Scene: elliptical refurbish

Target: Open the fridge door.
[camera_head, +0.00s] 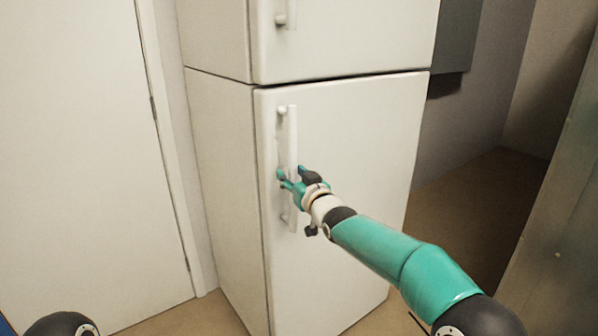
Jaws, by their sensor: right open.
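The white fridge (221,160) stands in the middle of the head view, with an upper door (350,35) and a larger lower door (362,135). Both doors look closed. A vertical white bar handle (292,130) runs along the left edge of the lower door. My right gripper (288,177) is open at the handle's middle, with its teal fingers at either side of the bar. I cannot tell whether they touch it. The upper door's handle (287,18) shows only its lower end. My left gripper is out of view.
A white room door (75,150) and its frame are left of the fridge. A grey panel (550,190) stands at the right edge. Brown floor (465,200) is open between the fridge and that panel. A dark grey box (457,40) is beside the fridge's upper right.

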